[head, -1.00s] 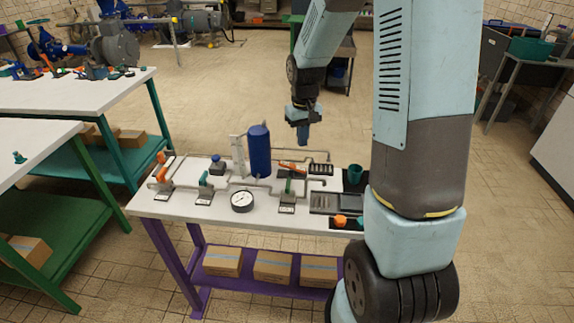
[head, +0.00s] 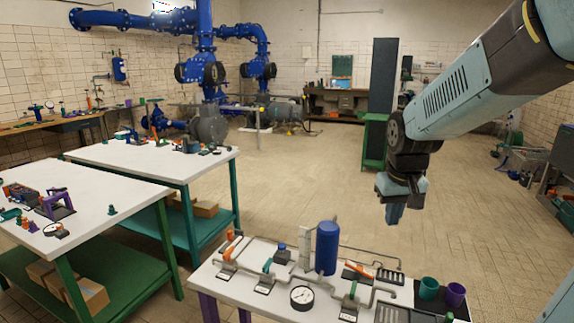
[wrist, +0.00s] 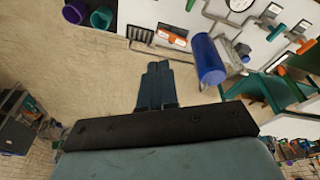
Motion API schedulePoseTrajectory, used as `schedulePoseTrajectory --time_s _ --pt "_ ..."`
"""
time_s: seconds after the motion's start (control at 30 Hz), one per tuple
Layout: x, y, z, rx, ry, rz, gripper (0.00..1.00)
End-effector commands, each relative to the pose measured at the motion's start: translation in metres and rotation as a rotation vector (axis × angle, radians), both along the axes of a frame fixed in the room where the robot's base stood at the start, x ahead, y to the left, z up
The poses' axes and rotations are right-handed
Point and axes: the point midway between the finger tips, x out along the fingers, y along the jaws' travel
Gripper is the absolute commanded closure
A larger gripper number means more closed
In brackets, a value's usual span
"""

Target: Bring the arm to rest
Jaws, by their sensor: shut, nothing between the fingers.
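My gripper (head: 394,213) hangs from my arm at the right of the head view, fingers pointing down. It is in the air, above and behind the right part of the white bench (head: 233,289). In the wrist view its two fingers (wrist: 155,75) are together with nothing between them. My arm reaches in from the upper right, bent at the wrist. The blue cylinder (head: 327,247) on the bench stands lower and to the left of the gripper, apart from it. It also shows in the wrist view (wrist: 208,60).
A pressure gauge (head: 302,297), an orange-handled valve (head: 229,247), a green cup (head: 429,288) and a purple cup (head: 455,294) are on the bench. Two more benches (head: 150,155) stand at the left. Open tiled floor (head: 300,175) lies behind the gripper.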

Motion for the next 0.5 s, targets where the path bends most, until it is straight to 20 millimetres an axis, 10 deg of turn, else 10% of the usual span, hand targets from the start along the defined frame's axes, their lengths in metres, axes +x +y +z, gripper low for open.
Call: schedulePoseTrajectory --time_s 0.5 --pt "-0.099 0.005 0.062 0.029 -0.179 -0.038 1.00"
